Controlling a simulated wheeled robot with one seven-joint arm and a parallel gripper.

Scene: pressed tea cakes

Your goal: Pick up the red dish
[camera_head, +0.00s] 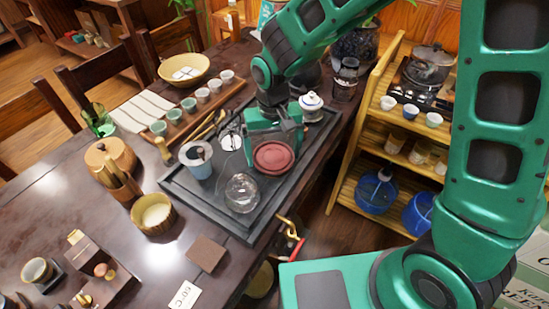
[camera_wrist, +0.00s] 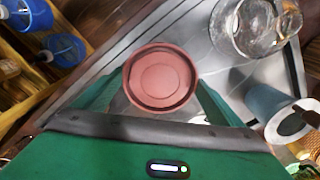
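The red dish (camera_head: 273,158) is small and round with a raised rim. It shows over the dark tea tray (camera_head: 232,229), near the tray's right side. In the wrist view the dish (camera_wrist: 160,78) faces the camera, between the two green fingers of my gripper (camera_wrist: 160,88). The fingertips meet its left and right edges, so my gripper (camera_head: 273,148) looks shut on it. I cannot tell whether the dish is clear of the tray or resting on it.
A glass pitcher (camera_head: 242,193) and a blue-grey cup (camera_head: 197,160) stand left of the dish. A lidded white pot (camera_head: 311,106) stands behind it. A wooden shelf (camera_head: 345,149) with cups and blue containers is to the right.

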